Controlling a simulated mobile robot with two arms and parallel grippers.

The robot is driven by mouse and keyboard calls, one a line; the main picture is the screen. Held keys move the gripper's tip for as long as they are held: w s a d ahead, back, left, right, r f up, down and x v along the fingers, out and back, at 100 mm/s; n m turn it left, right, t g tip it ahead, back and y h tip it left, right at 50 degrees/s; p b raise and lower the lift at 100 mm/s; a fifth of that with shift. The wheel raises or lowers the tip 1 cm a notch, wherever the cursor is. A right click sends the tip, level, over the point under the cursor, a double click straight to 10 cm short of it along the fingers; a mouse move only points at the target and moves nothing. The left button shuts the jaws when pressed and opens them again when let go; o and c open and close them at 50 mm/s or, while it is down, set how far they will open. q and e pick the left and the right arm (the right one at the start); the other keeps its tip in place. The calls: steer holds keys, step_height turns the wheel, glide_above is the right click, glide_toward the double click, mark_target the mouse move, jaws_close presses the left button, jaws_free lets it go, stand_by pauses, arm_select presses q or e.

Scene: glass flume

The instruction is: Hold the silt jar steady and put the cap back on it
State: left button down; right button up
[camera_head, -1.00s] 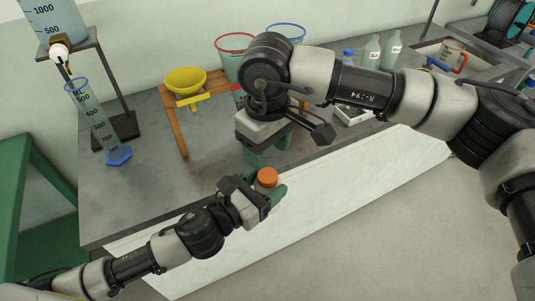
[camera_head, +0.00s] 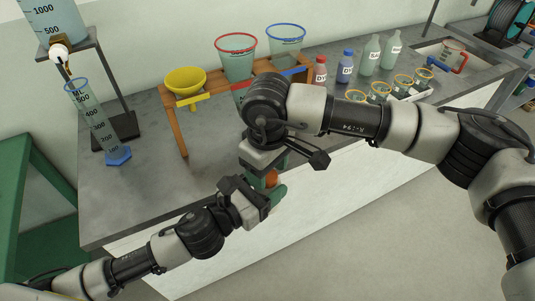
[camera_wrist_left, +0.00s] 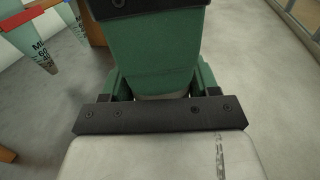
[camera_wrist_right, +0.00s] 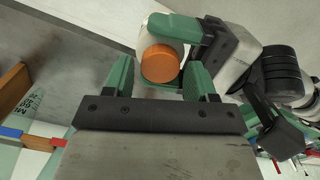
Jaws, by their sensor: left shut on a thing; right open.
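The silt jar (camera_wrist_right: 153,38) is a pale jar in my left gripper (camera_head: 272,194), which is shut on it in front of the bench edge. The orange cap (camera_wrist_right: 161,65) sits on top of the jar; I cannot tell how tight it is. It also shows in the head view (camera_head: 271,179), partly covered. My right gripper (camera_wrist_right: 160,78) is open just above, with the cap between and slightly beyond its green fingers, apparently untouched. In the left wrist view a green finger of the right gripper hides most of the jar.
On the grey bench (camera_head: 130,195) stand a wooden rack (camera_head: 177,128) with a yellow funnel (camera_head: 186,80) and cups, a measuring cylinder (camera_head: 95,120), several bottles and jars at right. A green stand (camera_head: 45,190) is at the left. The floor in front is clear.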

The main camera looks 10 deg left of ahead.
steer(key=shift+f, duration=0.55)
steer(key=c, duration=0.7)
steer(key=m, duration=0.3)
steer(key=shift+c, duration=0.3)
steer(key=o, duration=1)
